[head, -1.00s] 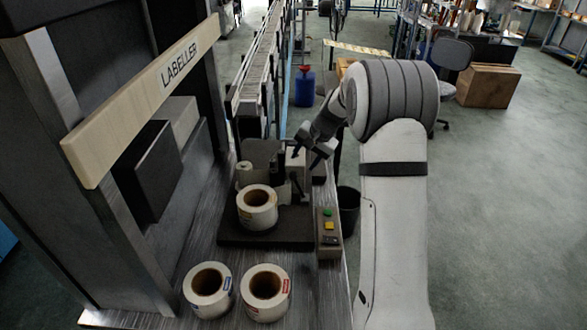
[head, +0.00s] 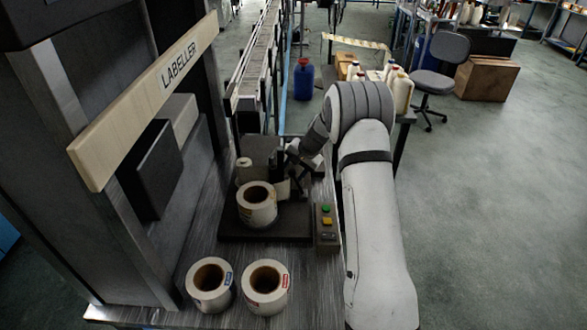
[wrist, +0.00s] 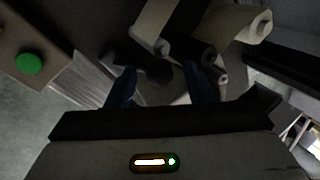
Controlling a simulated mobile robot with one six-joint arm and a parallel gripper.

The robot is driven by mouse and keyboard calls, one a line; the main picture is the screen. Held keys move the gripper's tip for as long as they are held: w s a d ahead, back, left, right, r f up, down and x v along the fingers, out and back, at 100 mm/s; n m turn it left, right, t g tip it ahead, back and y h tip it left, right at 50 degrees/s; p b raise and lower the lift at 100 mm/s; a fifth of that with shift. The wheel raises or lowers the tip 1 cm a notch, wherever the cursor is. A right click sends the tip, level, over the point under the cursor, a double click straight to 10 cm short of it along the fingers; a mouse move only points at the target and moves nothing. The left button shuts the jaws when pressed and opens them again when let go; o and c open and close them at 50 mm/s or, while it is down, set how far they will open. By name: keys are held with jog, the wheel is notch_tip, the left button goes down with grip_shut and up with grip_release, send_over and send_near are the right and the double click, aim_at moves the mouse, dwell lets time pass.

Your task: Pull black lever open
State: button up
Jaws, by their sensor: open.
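The labelling unit (head: 262,230) is a dark base with rollers and a roll of labels (head: 257,205) on it. My gripper (head: 297,184) is low over the unit's right side, by the rollers, and hides part of them. In the wrist view my gripper (wrist: 161,84) has its two bluish fingers apart. A dark rounded part (wrist: 158,72), which looks like the black lever's end, shows between and beyond the fingertips. I cannot tell whether the fingers touch it. In the head view the lever is not clear behind my gripper.
A control box with green and yellow buttons (head: 326,228) is right of the unit; its green button (wrist: 29,64) shows in the wrist view. Two label rolls (head: 210,284) (head: 265,286) stand in front. The labeller frame (head: 125,120) rises at left. Open floor lies to the right.

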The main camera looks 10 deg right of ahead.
jog(key=shift+c, duration=0.2)
grip_shut()
dwell(0.3)
